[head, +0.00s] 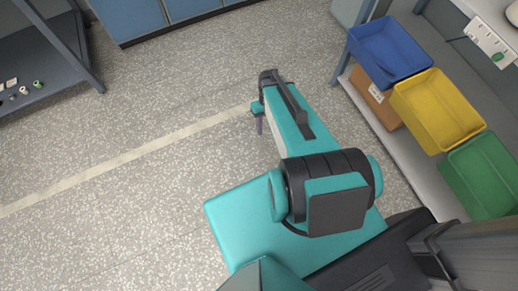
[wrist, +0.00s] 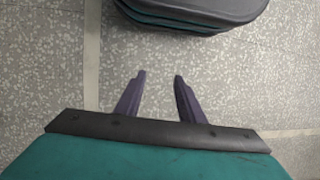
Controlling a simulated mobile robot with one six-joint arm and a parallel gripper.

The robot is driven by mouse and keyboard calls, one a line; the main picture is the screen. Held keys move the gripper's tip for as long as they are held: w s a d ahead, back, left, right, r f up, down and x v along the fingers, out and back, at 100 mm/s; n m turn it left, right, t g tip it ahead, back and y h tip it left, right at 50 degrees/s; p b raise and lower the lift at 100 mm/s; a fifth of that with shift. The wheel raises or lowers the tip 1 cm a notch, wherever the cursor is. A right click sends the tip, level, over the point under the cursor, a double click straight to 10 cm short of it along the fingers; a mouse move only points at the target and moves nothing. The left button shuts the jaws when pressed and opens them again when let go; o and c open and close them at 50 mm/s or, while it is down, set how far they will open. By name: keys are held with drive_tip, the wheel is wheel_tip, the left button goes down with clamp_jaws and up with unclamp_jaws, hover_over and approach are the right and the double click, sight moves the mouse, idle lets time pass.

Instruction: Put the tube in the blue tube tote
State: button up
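The blue tote (head: 388,52) stands at the upper right of the head view, at the far end of a row of totes, and looks empty. I cannot make out a tube for certain; a few tiny items on the dark bench at the left are too small to identify. My gripper (head: 259,122) is in mid-air over the floor, left of the totes. In the wrist view its two purple fingers (wrist: 160,76) are apart with only floor between them.
A yellow tote (head: 438,110) and a green tote (head: 484,175) stand beside the blue one on a pale shelf. A cardboard box (head: 374,96) sits below them. The dark bench (head: 40,62) holds a small green-ended item (head: 38,84). Blue cabinets (head: 130,18) line the back. The middle floor is clear.

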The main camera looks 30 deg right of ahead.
drive_tip(key=s+a+f+g+h, duration=0.1)
drive_tip(key=s+a+f+g, duration=0.1)
drive_tip(key=s+a, duration=0.8)
drive_tip(key=s, duration=0.3)
drive_tip(key=shift+s+f+h, duration=0.2)
drive_tip(key=shift+s+h, duration=0.2)
drive_tip(key=shift+r, duration=0.1)
idle(0.4)
